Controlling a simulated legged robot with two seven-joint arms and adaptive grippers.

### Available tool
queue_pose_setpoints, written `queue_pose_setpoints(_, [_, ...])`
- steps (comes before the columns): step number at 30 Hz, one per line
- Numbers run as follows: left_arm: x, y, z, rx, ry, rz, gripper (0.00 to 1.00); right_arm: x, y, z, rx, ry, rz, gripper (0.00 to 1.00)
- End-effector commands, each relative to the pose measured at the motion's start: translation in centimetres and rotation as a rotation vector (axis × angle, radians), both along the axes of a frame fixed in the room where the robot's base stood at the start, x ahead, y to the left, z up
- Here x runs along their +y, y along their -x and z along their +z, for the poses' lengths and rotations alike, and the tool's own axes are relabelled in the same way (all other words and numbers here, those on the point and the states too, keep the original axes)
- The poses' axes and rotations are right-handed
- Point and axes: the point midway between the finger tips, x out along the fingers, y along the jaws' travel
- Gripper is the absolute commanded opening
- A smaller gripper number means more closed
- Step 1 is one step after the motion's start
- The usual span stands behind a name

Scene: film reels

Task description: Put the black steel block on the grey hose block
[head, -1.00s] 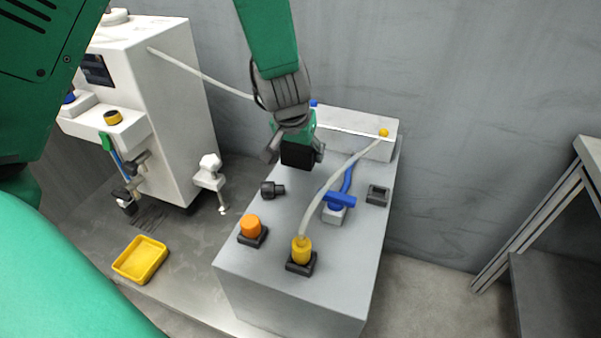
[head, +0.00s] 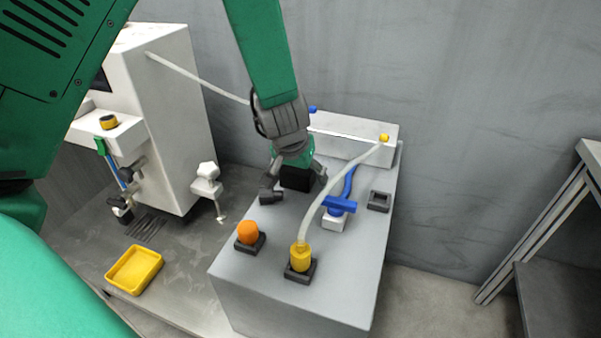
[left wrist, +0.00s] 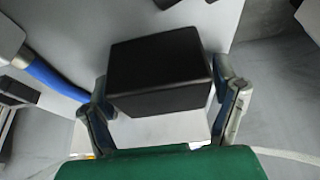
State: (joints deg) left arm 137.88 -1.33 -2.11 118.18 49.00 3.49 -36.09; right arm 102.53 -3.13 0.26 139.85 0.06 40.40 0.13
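The black steel block (head: 296,178) is between the fingers of my left gripper (head: 294,186), over the bench box. In the left wrist view the black steel block (left wrist: 160,75) fills the space between both fingers of the left gripper (left wrist: 165,95), which lie along its sides. The block's underside is hidden, so I cannot tell whether it touches anything below. The grey hose block (head: 350,130) is the long pale block at the back of the box, with blue and yellow fittings. The gripper stands in front of its left end. My right gripper is not in view.
An orange knob (head: 248,233), a yellow hose fitting (head: 301,257), a blue valve (head: 340,205) and a black socket (head: 378,201) stand on the box (head: 280,285). A pale hose (head: 325,200) arches across. A yellow tray (head: 134,270) lies left, before a white machine (head: 170,120).

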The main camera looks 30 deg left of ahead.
Motion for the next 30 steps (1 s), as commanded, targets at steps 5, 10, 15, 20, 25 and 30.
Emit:
queue_pose_setpoints(5, [0.0, 0.2, 0.8, -0.001, 0.0, 0.0, 0.81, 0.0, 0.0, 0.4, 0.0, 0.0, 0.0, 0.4])
queue_pose_setpoints(10, [-0.3, 1.2, 3.8, -0.004, -0.002, -0.001, 0.81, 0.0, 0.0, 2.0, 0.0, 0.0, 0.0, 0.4])
queue_pose_setpoints(15, [-0.6, 2.6, 7.3, -0.003, -0.001, 0.0, 0.81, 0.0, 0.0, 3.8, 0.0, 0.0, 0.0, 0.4])
queue_pose_setpoints(20, [-0.9, 3.7, 9.8, -0.002, -0.002, -0.001, 0.81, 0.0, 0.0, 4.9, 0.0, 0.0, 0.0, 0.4])
queue_pose_setpoints(25, [-1.0, 4.3, 11.1, 0.0, -0.001, 0.0, 0.81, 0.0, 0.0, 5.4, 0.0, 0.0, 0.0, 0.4])
queue_pose_setpoints(30, [-1.1, 4.4, 11.2, 0.0, -0.001, 0.0, 0.81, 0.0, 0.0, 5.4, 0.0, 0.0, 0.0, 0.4])
